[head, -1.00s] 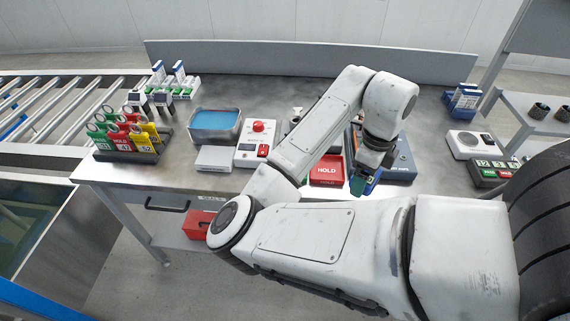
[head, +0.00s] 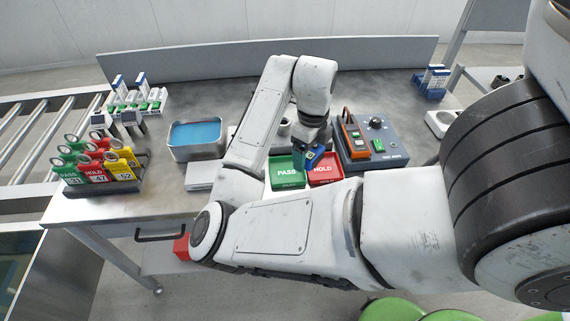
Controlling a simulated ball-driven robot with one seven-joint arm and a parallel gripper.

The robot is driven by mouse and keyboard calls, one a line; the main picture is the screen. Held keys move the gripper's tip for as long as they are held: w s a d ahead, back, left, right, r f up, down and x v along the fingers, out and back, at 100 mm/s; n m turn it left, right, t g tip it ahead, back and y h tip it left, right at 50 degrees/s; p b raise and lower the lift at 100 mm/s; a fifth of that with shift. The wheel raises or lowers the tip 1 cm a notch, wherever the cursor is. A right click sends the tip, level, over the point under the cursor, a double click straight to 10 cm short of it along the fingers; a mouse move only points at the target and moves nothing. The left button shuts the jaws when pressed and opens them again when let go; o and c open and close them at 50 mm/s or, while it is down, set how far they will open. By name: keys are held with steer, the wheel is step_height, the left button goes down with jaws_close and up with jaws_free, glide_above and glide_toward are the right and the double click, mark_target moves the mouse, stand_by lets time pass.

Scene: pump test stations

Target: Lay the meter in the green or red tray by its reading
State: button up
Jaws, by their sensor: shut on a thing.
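My gripper (head: 314,149) is shut on a small blue and green meter (head: 313,158). It holds the meter over the back of the two trays, near where they meet. The meter's reading is too small to make out. The green tray (head: 286,175), marked PASS, is on the left, and the red tray (head: 324,174), marked HOLD, is beside it on the right. Both lie at the bench's front edge. I cannot tell whether the meter touches a tray.
A grey test station (head: 390,157) with a knob and an orange unit stands right of the red tray. A blue-filled basin (head: 195,136) and a rack of coloured tags (head: 103,165) stand to the left.

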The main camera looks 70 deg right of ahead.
glide_above(287, 172)
step_height(287, 172, down, 7)
steer(key=shift+s+a+r+p, duration=0.1)
steer(key=shift+s+r+p, duration=0.1)
steer(key=shift+p, duration=0.25)
steer(key=shift+w+f+p, duration=0.2)
steer(key=shift+f+p, duration=0.2)
steer(key=shift+f, duration=1.3)
steer(key=shift+f, duration=0.15)
steer(key=o, duration=1.2)
